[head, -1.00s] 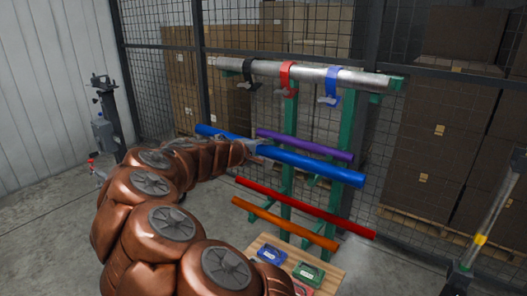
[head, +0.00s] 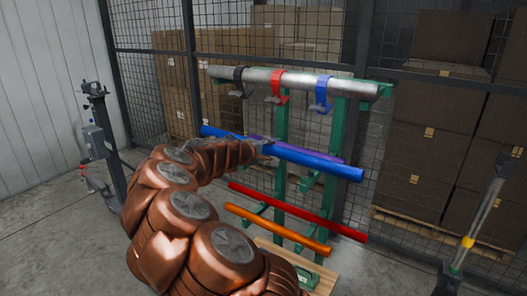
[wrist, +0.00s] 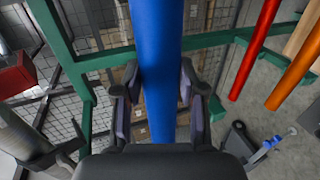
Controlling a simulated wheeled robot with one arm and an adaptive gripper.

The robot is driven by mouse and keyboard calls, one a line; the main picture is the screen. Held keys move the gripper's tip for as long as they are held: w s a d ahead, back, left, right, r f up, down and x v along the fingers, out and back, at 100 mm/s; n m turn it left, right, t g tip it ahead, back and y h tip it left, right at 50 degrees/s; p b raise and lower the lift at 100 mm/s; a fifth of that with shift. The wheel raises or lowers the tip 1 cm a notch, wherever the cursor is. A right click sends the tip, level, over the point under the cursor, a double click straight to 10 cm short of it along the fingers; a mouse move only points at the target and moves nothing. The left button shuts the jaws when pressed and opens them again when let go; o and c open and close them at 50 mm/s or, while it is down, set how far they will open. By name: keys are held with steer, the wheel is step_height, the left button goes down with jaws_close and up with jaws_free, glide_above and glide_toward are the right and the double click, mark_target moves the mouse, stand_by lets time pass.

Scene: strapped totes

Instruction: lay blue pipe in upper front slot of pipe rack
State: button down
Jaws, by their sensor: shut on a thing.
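The blue pipe (head: 315,161) is held level in front of the green pipe rack (head: 338,133). My gripper (head: 265,150) is shut on it near its middle; in the wrist view the two fingers (wrist: 162,95) flank the blue pipe (wrist: 156,45). A purple pipe (head: 262,140) lies right behind the blue pipe and is mostly hidden by it. A red pipe (head: 300,213) and an orange pipe (head: 276,229) lie lower on the rack. The upper front slot is hidden behind the blue pipe; I cannot tell whether the pipe touches the rack arms.
A grey pipe (head: 350,87) with black, red and blue straps (head: 322,95) lies on top of the rack. Mesh fence and boxes are behind.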

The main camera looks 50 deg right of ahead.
steer(key=shift+d+r+p, duration=0.1)
steer(key=shift+d+p, duration=0.35)
steer(key=shift+d, duration=1.25)
step_height(320, 180, down, 7)
steer(key=b, duration=0.7)
steer(key=c, duration=0.6)
jaws_free()
steer(key=v, duration=1.2)
